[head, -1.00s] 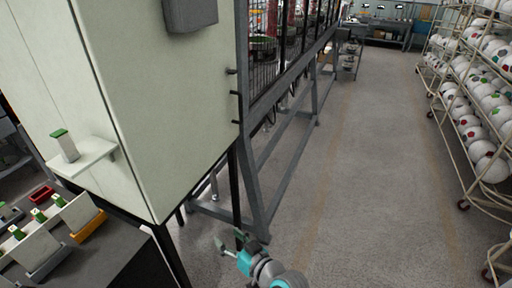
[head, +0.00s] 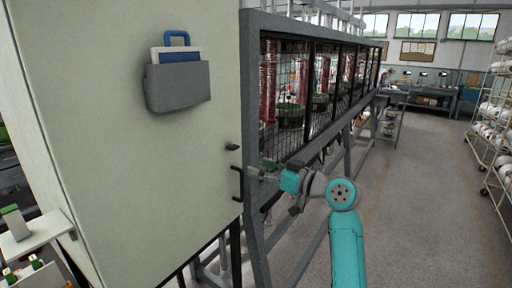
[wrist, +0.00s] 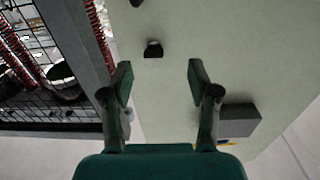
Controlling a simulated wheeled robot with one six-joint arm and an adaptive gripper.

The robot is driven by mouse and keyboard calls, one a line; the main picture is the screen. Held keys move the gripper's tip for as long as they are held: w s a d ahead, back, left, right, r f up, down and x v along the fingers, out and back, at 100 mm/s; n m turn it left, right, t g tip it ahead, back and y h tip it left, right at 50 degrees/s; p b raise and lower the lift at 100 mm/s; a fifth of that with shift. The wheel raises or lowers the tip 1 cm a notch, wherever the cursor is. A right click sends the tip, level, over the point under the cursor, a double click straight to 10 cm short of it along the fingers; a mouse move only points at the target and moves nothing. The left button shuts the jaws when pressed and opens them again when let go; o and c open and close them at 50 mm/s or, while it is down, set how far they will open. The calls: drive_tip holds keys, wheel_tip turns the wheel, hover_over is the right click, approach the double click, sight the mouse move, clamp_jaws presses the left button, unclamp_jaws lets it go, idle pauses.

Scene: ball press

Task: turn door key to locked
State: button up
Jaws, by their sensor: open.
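The door key (head: 232,147) is a small dark fitting near the right edge of the pale green cabinet door (head: 140,170). A dark door handle (head: 238,184) sits just below it. In the wrist view, which looks upside down, a small dark fitting that appears to be the key (wrist: 153,48) shows between and beyond my fingertips. My gripper (head: 267,170) is just right of the cabinet edge, near the height of the key and handle. Its two fingers (wrist: 158,78) are wide apart, with nothing between them. The key's turn position is too small to tell.
A grey holder (head: 178,88) with a blue-handled item hangs on the door. A grey-framed mesh enclosure (head: 300,95) stands right of the cabinet, close behind my gripper. Ball racks (head: 490,125) stand far right. The aisle floor (head: 420,190) between is clear.

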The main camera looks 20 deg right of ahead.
drive_tip(key=w+a+r, duration=0.2)
drive_tip(key=w+a, duration=0.2)
drive_tip(key=w, duration=0.5)
drive_tip(key=shift+a+r+n+y, duration=0.3)
drive_tip(key=shift+r+n, duration=0.1)
clamp_jaws()
